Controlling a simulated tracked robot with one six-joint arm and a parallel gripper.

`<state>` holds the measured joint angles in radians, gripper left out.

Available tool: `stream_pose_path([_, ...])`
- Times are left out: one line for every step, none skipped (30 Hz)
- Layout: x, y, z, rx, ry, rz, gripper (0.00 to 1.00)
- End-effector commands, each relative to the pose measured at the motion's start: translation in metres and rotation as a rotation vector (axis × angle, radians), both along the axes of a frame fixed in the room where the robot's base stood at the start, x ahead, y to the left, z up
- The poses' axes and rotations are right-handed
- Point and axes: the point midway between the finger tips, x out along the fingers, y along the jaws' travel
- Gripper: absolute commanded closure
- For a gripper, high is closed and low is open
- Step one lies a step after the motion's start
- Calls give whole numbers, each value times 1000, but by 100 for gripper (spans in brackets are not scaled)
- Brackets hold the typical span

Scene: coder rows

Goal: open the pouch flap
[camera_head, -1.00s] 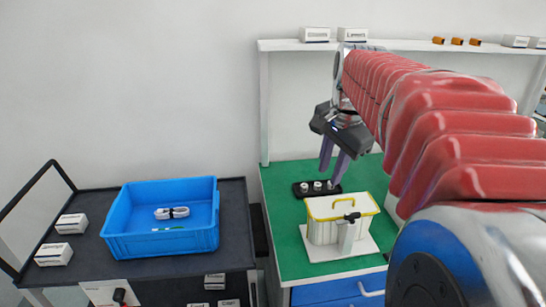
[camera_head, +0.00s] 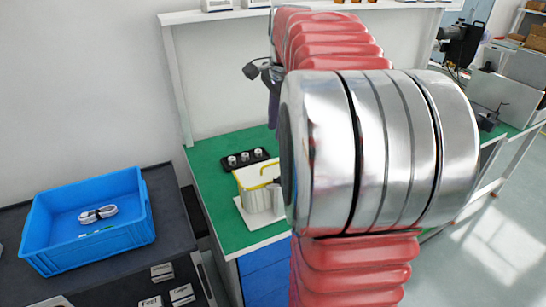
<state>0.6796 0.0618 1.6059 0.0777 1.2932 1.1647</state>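The pouch (camera_head: 256,198), cream with yellow trim, stands on a white base plate (camera_head: 262,229) on the green worktop. Its right part is hidden behind my arm. Its top edge shows, but I cannot tell how its flap lies. My gripper (camera_head: 273,110) is mostly hidden behind my arm.
A black holder (camera_head: 233,165) with several white knobs lies behind the pouch. A blue bin (camera_head: 138,238) with a white cable coil (camera_head: 98,214) stands on the dark cart at left. A white shelf (camera_head: 185,17) runs above. Small white boxes (camera_head: 182,294) lie below the cart top.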

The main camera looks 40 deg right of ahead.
Motion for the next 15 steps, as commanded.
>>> stream_pose_path([1,0,-6,2,2,0,74])
stream_pose_path([2,0,-10,2,2,0,74])
stream_pose_path([2,0,-16,2,3,0,74])
stream_pose_path([3,-1,-20,1,2,1,74])
stream_pose_path([4,-1,-25,1,2,1,74])
stream_pose_path([5,-1,-31,2,3,1,74])
stream_pose_path([6,-2,-35,1,2,1,74])
stream_pose_path([7,-2,-40,2,3,1,74])
stream_pose_path([8,-2,-46,2,3,1,74])
stream_pose_path([9,-2,-51,2,3,1,74])
stream_pose_path([10,-3,-55,2,3,1,74])
stream_pose_path([11,-3,-61,1,2,1,74])
stream_pose_path([12,-3,-66,2,3,1,74])
stream_pose_path([13,-3,-70,2,3,1,74])
stream_pose_path([14,-4,-76,1,2,1,74])
